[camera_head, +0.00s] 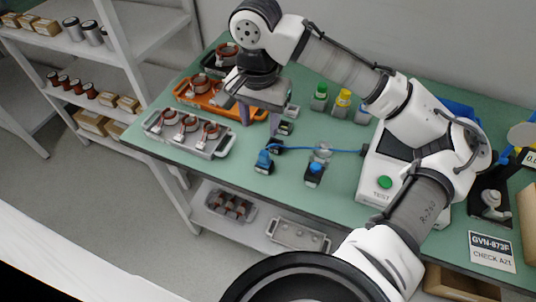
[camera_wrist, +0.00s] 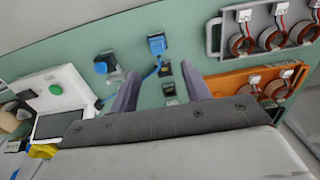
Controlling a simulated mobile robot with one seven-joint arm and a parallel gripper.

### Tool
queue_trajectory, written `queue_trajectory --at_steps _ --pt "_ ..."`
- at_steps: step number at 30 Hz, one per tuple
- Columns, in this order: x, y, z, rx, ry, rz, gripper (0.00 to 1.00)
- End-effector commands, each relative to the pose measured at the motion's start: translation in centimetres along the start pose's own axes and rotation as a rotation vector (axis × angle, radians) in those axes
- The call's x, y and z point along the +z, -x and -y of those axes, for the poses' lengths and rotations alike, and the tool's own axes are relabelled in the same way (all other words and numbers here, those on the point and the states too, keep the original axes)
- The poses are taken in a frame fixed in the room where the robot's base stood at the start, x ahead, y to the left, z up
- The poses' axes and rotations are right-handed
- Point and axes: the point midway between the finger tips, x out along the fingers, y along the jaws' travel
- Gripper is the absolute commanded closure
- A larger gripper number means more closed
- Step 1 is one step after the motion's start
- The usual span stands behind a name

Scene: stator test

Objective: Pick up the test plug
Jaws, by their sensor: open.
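The test plug (camera_head: 264,160) appears to be the blue plug on a dark base, standing on the green table left of the tester, with a blue cable running from it. In the wrist view the plug (camera_wrist: 156,46) is ahead of the fingers, beyond their tips. My gripper (camera_head: 259,121) is above the table, behind the plug in the head view. In the wrist view my gripper (camera_wrist: 160,71) is open, with nothing held between its two fingers. The white tester (camera_head: 384,182) with a green button stands to the right, partly hidden by my arm.
A second blue-topped piece (camera_head: 314,172) stands right of the plug, close to the cable. Small dark blocks (camera_wrist: 168,88) show between the fingers. An orange tray (camera_head: 192,98) and a grey tray (camera_head: 158,134) with copper rings stand left. Coloured bottles (camera_head: 342,101) stand behind.

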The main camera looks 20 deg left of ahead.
Motion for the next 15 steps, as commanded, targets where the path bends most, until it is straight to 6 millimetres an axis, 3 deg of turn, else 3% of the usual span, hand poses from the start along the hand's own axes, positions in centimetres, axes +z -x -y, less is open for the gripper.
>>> queue_trajectory --at_steps 7,15 --pt "0.0 -4.7 0.0 -0.002 0.002 0.001 0.53" --pt "-0.1 -6.8 -0.1 -0.004 0.003 0.000 0.53"
